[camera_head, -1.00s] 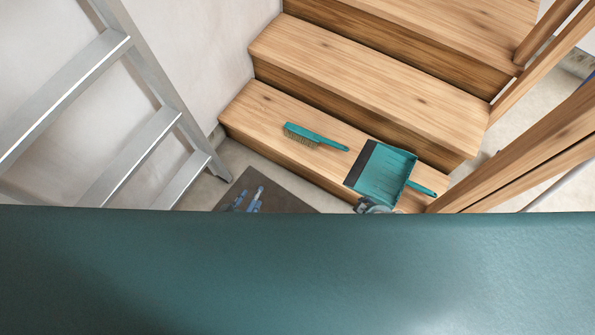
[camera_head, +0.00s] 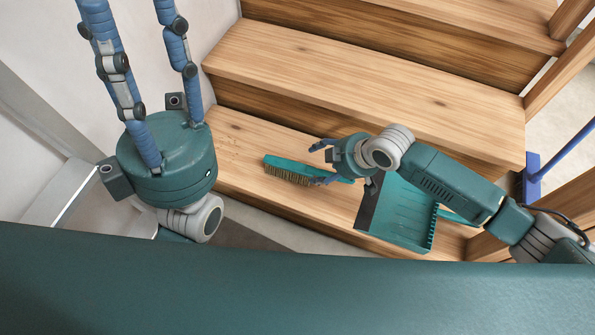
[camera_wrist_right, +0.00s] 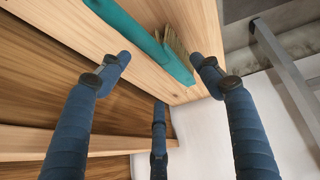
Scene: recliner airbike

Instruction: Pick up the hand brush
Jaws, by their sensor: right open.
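The hand brush (camera_head: 283,171) lies on the lowest wooden step, with a teal back and handle and tan bristles. Its handle points right and is partly hidden by my right gripper. My right gripper (camera_head: 318,164) is open, its fingers spread over and around the handle side, with nothing held. In the right wrist view the brush (camera_wrist_right: 140,32) shows at the top, between and beyond the blue fingers; I cannot tell whether any finger touches it. My left gripper (camera_head: 130,25) is raised at the left, fingers apart and empty, their tips cut off by the top edge.
A teal dustpan (camera_head: 402,215) lies right of the brush, partly under my right arm. Brown crumbs (camera_head: 234,150) dot the step's left end. Wooden stairs (camera_head: 360,65) rise behind. A blue-handled tool (camera_head: 534,178) stands at the right. A metal ladder (camera_head: 45,115) is at the left.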

